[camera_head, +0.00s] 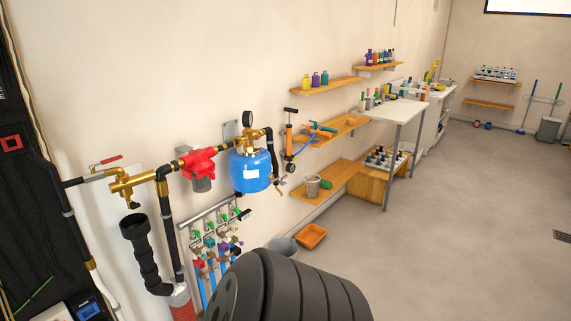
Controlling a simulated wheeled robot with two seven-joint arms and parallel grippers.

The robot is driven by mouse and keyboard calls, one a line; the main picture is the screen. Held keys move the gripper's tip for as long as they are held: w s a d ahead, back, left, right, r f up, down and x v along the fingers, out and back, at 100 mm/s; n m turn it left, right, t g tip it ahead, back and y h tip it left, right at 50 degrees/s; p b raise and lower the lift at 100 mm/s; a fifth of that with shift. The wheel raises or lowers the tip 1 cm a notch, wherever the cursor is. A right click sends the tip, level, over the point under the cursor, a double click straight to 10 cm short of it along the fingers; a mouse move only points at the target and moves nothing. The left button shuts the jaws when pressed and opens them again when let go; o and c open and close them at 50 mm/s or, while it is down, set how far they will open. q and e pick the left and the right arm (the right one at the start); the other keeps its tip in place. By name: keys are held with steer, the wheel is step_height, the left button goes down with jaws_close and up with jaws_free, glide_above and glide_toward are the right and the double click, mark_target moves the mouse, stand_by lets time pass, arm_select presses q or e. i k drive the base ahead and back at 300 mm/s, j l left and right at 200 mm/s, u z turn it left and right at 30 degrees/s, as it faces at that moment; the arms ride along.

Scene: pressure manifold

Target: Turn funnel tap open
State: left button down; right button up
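On the left wall, a dark pipe carries a valve with a red lever handle (106,160). The lever lies roughly along the pipe. Right of it is a brass fitting (135,183) with a downward outlet. A black funnel (133,228) with a ribbed hose stands below that outlet, with a small gap. I cannot tell for sure which of these parts is the funnel tap. Neither gripper shows. A large black rounded part at the bottom middle seems to be mine and hides what is behind it.
A red valve body (198,161), a blue tank (250,171) with a gauge, and a manifold with green-handled taps (222,222) are on the wall. Wooden shelves (333,84) and a white table (397,110) stand further right. An orange tray (311,236) lies on the floor.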

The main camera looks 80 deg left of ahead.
mark_target(134, 205)
steer(key=u, duration=3.8)
